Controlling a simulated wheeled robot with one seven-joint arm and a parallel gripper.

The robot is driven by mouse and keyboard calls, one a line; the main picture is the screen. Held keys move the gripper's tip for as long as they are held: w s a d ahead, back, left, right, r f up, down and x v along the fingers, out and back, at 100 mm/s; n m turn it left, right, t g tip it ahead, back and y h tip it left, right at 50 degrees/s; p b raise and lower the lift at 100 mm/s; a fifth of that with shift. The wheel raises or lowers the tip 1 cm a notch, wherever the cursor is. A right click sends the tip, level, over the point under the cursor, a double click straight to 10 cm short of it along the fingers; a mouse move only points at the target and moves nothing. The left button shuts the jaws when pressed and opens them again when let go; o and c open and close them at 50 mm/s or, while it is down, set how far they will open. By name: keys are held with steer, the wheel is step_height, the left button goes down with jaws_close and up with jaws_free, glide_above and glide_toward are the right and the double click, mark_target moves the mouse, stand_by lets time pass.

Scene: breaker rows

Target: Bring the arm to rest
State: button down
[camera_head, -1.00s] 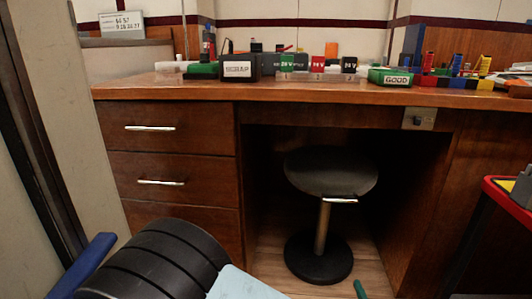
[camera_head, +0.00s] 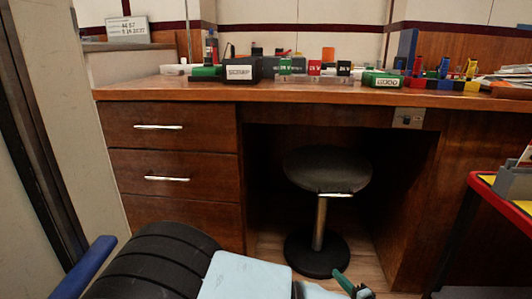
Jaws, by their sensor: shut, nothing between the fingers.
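I cannot make out my gripper's fingers in this view. Parts that look like my own body fill the bottom: a black ribbed cover, a pale blue panel and a blue bar at the left. A small green and grey piece shows at the bottom edge, right of the panel; I cannot tell what it belongs to. Nothing that I can see is held.
A wooden desk (camera_head: 300,92) stands ahead, with drawers (camera_head: 172,155) at left. A black stool (camera_head: 327,170) stands in its knee space. A SCRAP box (camera_head: 240,72), a green GOOD box (camera_head: 387,82) and small coloured parts stand on top. A red-edged stand (camera_head: 488,187) is at right.

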steer(key=a+r+n+g+y+p, duration=0.1)
steer(key=a+r+n+g+y, duration=0.2)
steer(key=a+r+n+g, duration=0.8)
steer(key=s+a+r+n+g+h+p, duration=0.1)
steer(key=s+a+r+h, duration=0.35)
steer(key=a+r, duration=0.75)
steer(key=s+a+r+n+g+h+p, duration=0.1)
steer(key=s+a+r+h, duration=0.5)
steer(key=r, duration=0.9)
step_height(320, 180, up, 38)
steer(key=w+a+y+p, duration=0.1)
steer(key=w+p, duration=0.1)
steer(key=p, duration=3.6)
steer(key=shift+w+m, duration=0.15)
steer(key=shift+m, duration=0.15)
